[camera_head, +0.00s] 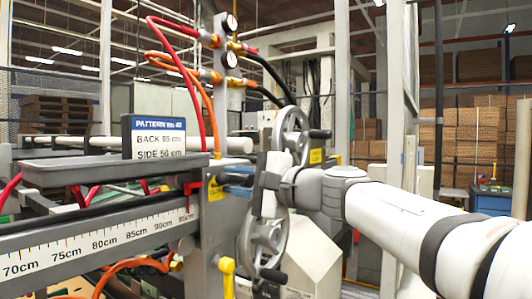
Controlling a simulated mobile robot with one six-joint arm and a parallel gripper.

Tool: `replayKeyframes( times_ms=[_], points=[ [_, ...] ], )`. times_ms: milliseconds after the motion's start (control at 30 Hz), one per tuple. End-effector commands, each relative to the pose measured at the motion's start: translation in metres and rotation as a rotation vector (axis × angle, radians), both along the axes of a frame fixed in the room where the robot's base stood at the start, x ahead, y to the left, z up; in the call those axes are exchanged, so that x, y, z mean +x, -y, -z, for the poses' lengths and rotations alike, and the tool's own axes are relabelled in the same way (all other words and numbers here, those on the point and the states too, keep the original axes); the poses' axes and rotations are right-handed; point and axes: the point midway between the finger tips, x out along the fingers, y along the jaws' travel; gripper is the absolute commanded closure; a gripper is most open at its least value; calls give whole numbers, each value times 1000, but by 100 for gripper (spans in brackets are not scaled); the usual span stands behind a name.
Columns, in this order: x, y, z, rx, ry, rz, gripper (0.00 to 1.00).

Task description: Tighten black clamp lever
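My white arm reaches in from the right, and my gripper (250,181) is at the side of the grey machine post, in front of the handwheels. The fingertips are seen from behind and partly hidden, so I cannot tell whether they are open or shut. A dark bar-like part (236,179) lies at the fingertips, beside the post. It may be the black clamp lever, but I cannot tell for sure, nor whether the gripper touches it.
Two grey handwheels (291,128) with black handles stand close around my gripper. A ruler rail (100,241) runs left, under a grey tray (115,169) with a pattern sign (158,138). A yellow lever (227,268) hangs below. Red and orange hoses (190,85) rise to gauges.

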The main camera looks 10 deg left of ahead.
Motion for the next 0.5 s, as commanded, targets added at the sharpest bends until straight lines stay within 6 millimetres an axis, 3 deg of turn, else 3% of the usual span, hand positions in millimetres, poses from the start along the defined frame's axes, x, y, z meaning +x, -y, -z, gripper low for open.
replayKeyframes(
  times_ms=[500],
  points=[
    [2,3,-14,66,-159,1,75]
  ],
)
